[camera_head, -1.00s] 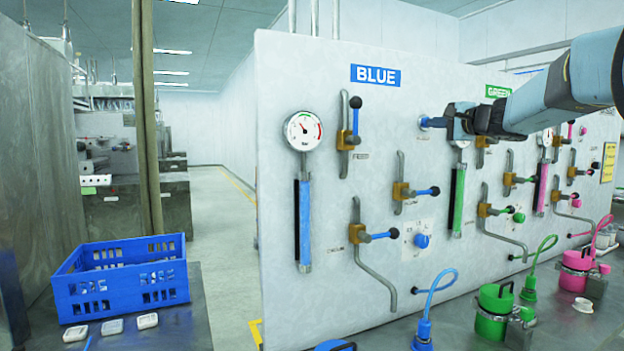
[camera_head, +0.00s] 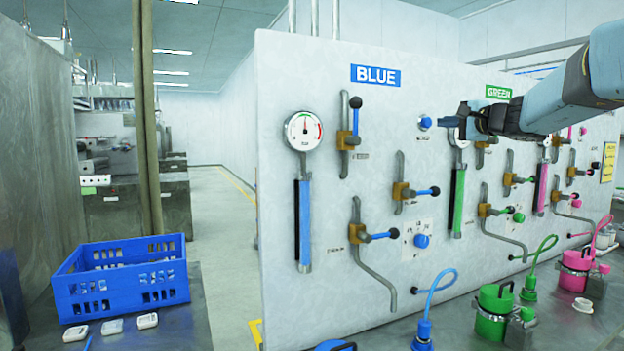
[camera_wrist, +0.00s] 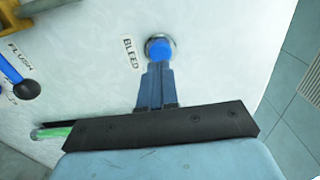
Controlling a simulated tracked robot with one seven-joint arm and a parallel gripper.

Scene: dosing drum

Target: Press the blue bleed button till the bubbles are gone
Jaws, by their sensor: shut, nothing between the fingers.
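The blue bleed button (camera_head: 425,122) sits in a metal ring high on the white panel, right of the BLUE sign (camera_head: 375,76). In the wrist view the button (camera_wrist: 160,50) shows beside the label BLEED (camera_wrist: 131,54).
A round gauge (camera_head: 304,130) sits above the blue tube. Levers with brass valves, such as the blue-handled one (camera_head: 414,191), and a blue knob (camera_head: 421,241) stick out of the panel. A blue crate (camera_head: 122,275) and coloured pots (camera_head: 494,310) stand on the benches below.

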